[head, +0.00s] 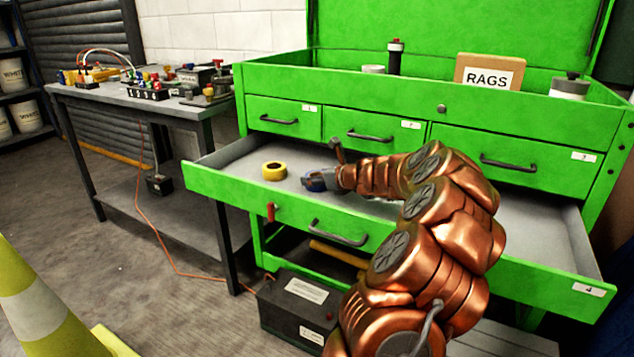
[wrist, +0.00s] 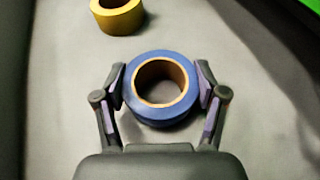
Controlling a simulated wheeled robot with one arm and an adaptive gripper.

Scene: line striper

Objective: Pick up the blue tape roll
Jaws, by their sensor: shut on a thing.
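The blue tape roll (wrist: 160,115) has a tan core and sits between the two fingers of my gripper (wrist: 163,88) in the wrist view. The pads touch it on its left and right sides, and the gripper is shut on it. In the head view my gripper (head: 318,181) is inside the open green drawer, with a bit of the blue tape roll (head: 314,184) showing. My gripper hides most of the roll there. I cannot tell whether the roll rests on the drawer floor or is slightly above it.
A yellow tape roll (head: 274,171) lies in the drawer left of my gripper; it also shows in the wrist view (wrist: 118,14). The drawer's green front wall (head: 240,207) is near. Closed drawers (head: 370,130) stand behind. A black box (head: 297,305) is below.

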